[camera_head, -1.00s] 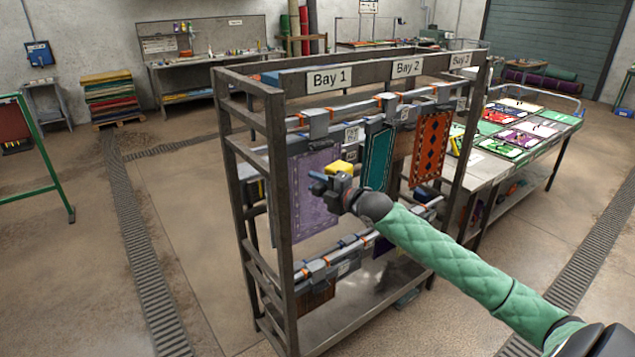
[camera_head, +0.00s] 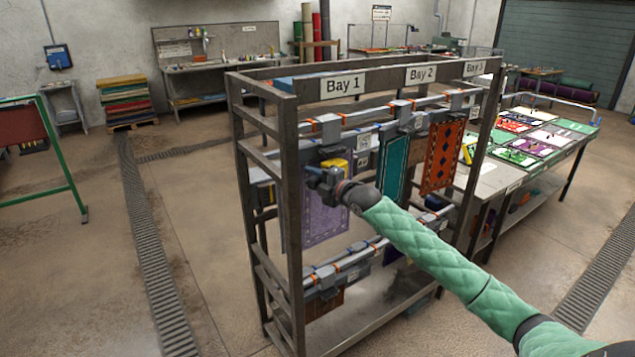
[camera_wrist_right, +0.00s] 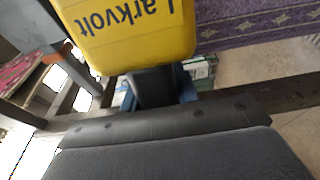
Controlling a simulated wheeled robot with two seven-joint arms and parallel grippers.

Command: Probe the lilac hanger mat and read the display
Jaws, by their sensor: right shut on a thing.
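The lilac hanger mat (camera_head: 326,222) hangs in Bay 1 of the rack, with a paler patterned border. It also shows at the top right of the right wrist view (camera_wrist_right: 255,22). My right gripper (camera_head: 322,178) is shut on a yellow meter marked "Larkvolt" (camera_wrist_right: 130,35), which also shows in the head view (camera_head: 336,164). The meter is held at the upper part of the mat; whether it touches the mat cannot be told. Its display is not readable in either view. My left gripper is not in view.
The rack's near upright post (camera_head: 290,200) stands just left of the mat. A teal mat (camera_head: 395,168) and an orange mat with dark diamonds (camera_head: 442,155) hang to the right. A table with several mats (camera_head: 490,180) stands behind, at right.

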